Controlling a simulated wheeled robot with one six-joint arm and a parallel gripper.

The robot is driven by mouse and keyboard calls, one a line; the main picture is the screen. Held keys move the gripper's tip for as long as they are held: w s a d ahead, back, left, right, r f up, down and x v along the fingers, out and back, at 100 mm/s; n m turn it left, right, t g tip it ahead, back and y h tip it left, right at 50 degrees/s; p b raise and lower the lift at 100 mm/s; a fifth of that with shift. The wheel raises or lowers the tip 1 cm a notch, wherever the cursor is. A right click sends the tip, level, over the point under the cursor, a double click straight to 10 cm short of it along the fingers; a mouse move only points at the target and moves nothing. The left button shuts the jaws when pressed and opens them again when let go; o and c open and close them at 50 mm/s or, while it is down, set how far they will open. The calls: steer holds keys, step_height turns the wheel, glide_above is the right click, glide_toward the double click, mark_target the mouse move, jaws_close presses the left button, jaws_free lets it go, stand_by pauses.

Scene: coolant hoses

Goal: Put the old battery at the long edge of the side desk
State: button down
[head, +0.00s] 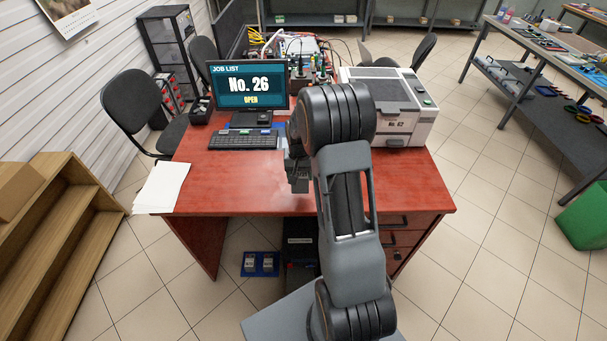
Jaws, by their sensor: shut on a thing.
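My gripper (299,184) points down over the red desk (235,183), left of my forearm and in front of the monitor. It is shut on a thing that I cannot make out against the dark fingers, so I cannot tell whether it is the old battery. The red desk has a bare front area on both sides of my arm. My arm hides part of its front edge. I cannot tell which desk here is the side desk.
A monitor (249,85) reading "No. 26 OPEN", a keyboard (243,139) and a grey machine (394,108) stand on the desk. White paper (162,187) lies at its left edge. Below are a blue tray (260,263) and a black box (301,246). A metal bench (540,48) stands right.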

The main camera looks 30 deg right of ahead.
mark_target(298, 174)
steer(key=shift+w+d+f, duration=0.2)
steer(key=shift+w+f, duration=0.5)
steer(key=shift+f, duration=0.05)
steer(key=shift+w+d+f, duration=0.15)
steer(key=shift+w+f, duration=0.5)
steer(key=shift+f, duration=0.05)
steer(key=shift+w+f+p, duration=0.15)
steer(key=shift+f+p, duration=0.25)
steer(key=shift+f, duration=1.25)
steer(key=shift+f, duration=0.2)
steer(key=shift+c, duration=1.2)
jaws_free()
